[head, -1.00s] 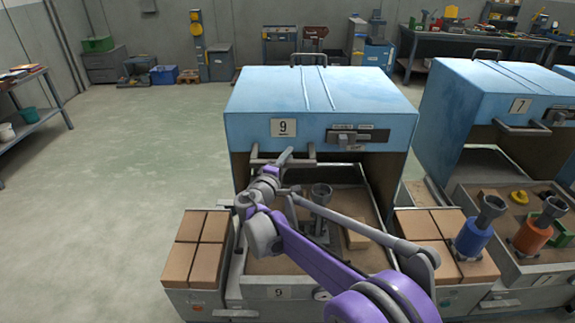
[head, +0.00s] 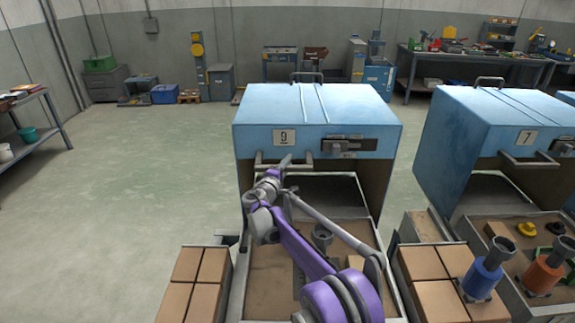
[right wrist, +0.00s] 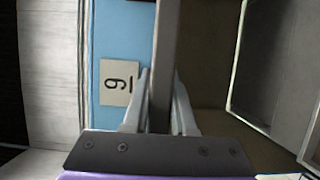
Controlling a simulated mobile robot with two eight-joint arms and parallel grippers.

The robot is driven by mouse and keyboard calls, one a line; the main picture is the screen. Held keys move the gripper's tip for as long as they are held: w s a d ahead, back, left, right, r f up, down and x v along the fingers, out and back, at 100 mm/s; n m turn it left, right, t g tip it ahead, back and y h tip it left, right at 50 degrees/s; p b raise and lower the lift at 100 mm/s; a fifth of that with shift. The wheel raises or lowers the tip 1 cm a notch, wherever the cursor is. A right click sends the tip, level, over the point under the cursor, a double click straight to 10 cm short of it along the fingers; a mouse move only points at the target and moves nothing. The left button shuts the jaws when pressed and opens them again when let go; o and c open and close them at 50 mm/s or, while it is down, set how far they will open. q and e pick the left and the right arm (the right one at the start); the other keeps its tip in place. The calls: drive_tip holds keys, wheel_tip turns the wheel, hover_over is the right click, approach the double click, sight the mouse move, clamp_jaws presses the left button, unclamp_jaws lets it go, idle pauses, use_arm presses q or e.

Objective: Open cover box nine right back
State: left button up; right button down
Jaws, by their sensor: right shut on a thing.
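The blue cover of box nine (head: 318,105) bears a "9" plate and stands back over its tray, whose front part (head: 262,300) is uncovered. Its grey bar handle (head: 302,166) runs along the lower front edge. My right gripper (head: 282,170) is at the left part of this handle. In the right wrist view, its fingers (right wrist: 158,105) are shut around the bar (right wrist: 165,45), beside the "9" plate (right wrist: 118,82). A grey cup-shaped part (head: 322,238) stands in the tray, partly hidden by my arm. My left gripper is not in view.
Brown blocks flank the tray on the left (head: 200,266) and right (head: 424,262). The blue cover of box seven (head: 500,125) stands close on the right, with blue (head: 484,275) and orange (head: 543,272) parts before it. Open floor lies at the left and behind.

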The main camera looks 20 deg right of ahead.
drive_tip(key=c, duration=0.7)
unclamp_jaws()
drive_tip(key=b+v, duration=0.1)
drive_tip(key=v, duration=1)
drive_tip(key=shift+w, duration=0.1)
